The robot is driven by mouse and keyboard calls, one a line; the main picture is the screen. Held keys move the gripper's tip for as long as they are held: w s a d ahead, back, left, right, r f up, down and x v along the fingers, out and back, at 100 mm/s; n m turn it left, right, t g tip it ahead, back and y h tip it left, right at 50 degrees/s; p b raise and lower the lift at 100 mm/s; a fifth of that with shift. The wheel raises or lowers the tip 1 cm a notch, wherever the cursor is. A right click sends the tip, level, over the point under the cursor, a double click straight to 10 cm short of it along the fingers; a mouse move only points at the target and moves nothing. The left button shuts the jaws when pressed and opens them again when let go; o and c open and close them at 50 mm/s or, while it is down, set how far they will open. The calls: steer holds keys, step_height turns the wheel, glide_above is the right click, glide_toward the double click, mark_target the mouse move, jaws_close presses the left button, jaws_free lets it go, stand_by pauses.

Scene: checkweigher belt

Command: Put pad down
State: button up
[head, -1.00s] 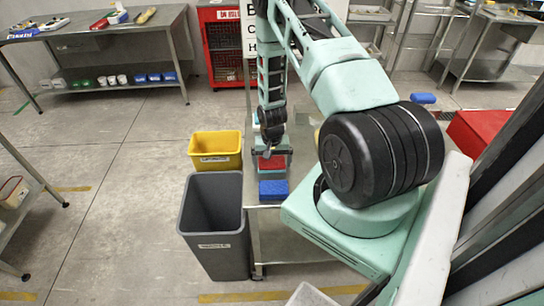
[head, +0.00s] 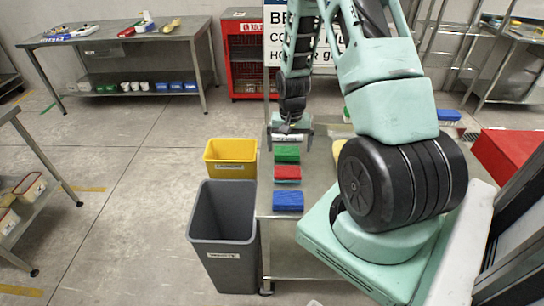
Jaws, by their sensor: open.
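Three pads lie in a row on the left edge of the steel table (head: 315,199). The blue pad (head: 288,201) is nearest, the red pad (head: 287,173) is in the middle and the green pad (head: 287,154) is behind it. My gripper (head: 290,134) is open, its two fingers spread just beyond the green pad. Something pale shows between the fingers, too small to identify. I cannot tell the gripper's exact height above the table.
A grey waste bin (head: 223,235) and a yellow bin (head: 231,158) stand left of the table. A red box (head: 510,155) and another blue pad (head: 448,115) are at the right. A bench (head: 120,35) and a red cabinet (head: 246,50) stand at the back.

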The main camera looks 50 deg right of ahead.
steer(key=w+a+r+n+y, duration=0.1)
steer(key=a+r+n, duration=0.4)
steer(key=a, duration=0.8)
steer(key=a+r+n, duration=0.3)
steer(key=a+r, duration=0.5)
steer(key=a, duration=0.4)
steer(key=s+a+r+n, duration=0.4)
steer(key=s+a, duration=0.3)
steer(key=s, duration=0.2)
steer(key=s+a+r+n, duration=0.4)
steer(key=s+a+n, duration=0.1)
steer(key=s+a, duration=0.3)
steer(key=shift+s+a+n, duration=0.2)
steer(key=shift+s+n, duration=0.2)
steer(key=shift+s, duration=0.1)
step_height(320, 180, down, 3)
steer(key=b, duration=0.2)
steer(key=shift+r+b, duration=0.15)
steer(key=shift+b, duration=0.2)
